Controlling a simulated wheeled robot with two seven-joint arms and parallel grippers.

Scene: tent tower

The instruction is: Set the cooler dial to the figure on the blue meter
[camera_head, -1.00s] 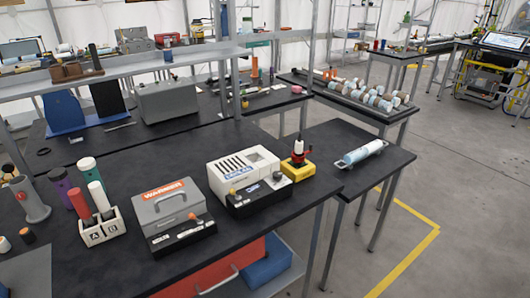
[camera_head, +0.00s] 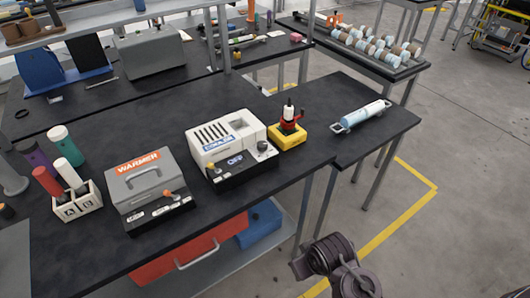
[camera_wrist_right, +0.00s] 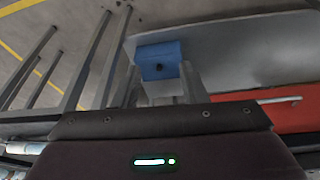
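The cooler (camera_head: 225,143) is a white box with a slotted top and a black front, standing on the dark bench in the head view. A small dark dial (camera_head: 263,146) sits at its right front, beside a plate that appears to read OFF; the dial's setting is too small to read. I cannot identify a blue meter or read a figure. My right arm shows at the bottom of the head view, well in front of the bench. In the wrist view my right gripper (camera_wrist_right: 160,82) appears open and empty, its fingers apart. My left gripper is out of view.
A grey warmer (camera_head: 147,183) stands left of the cooler. A yellow-based device (camera_head: 288,128) stands close to its right. A light-blue cylinder (camera_head: 364,115) lies on the side table. A blue box (camera_head: 259,222) is on the shelf below; it also shows in the wrist view (camera_wrist_right: 160,58).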

